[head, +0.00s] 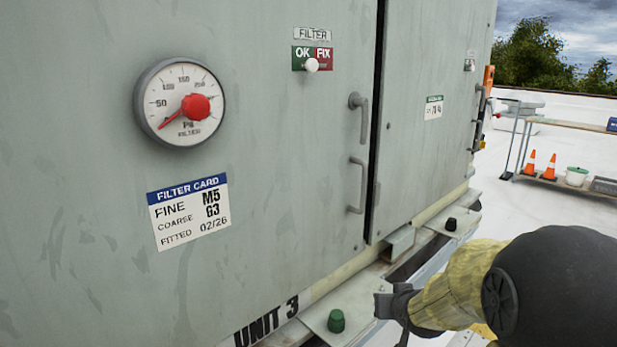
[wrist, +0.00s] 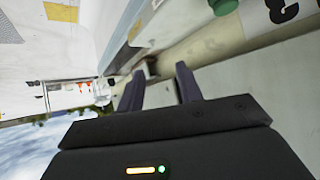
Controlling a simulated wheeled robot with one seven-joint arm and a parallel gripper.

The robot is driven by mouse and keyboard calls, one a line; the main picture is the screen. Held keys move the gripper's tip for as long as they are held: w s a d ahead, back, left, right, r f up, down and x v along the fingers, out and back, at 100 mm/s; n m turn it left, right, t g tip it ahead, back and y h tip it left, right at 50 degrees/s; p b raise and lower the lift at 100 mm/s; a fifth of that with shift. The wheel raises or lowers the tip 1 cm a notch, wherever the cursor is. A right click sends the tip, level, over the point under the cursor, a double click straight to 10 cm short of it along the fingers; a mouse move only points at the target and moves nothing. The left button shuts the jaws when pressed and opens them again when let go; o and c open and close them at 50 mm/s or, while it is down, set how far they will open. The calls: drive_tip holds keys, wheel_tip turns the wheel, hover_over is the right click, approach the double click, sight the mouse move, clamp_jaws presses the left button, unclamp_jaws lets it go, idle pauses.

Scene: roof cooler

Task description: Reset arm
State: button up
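My arm reaches in from the lower right in the head view, and my gripper (head: 388,304) is low in front of the cooler cabinet (head: 290,150), near its base rail. In the wrist view the two dark fingers of my gripper (wrist: 158,88) stand apart with nothing between them. The view is turned on its side, with the cabinet's lower edge and base rail beyond the fingers. I cannot tell the exact gap to the rail.
The cabinet bears a pressure gauge (head: 180,100), a filter card (head: 188,212), an OK/FIX slider (head: 311,64) and door handles (head: 358,185). A green knob (head: 336,320) and black knob (head: 451,224) stand on the base ledge. Traffic cones (head: 550,166) are on a shelf at right.

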drive_tip(key=s+a+f+g, duration=0.2)
drive_tip(key=s+f+g, duration=0.2)
drive_tip(key=s, duration=0.6)
drive_tip(key=s+a+f+g, duration=0.1)
drive_tip(key=s+f+g, duration=0.2)
drive_tip(key=s, duration=0.7)
wheel_tip(320, 180, up, 27)
drive_tip(key=p, duration=2.7)
drive_tip(key=shift+w+a+n+g, duration=0.15)
drive_tip(key=shift+a+n+g, duration=0.1)
drive_tip(key=shift+n+g, duration=0.05)
drive_tip(key=shift+d, duration=0.1)
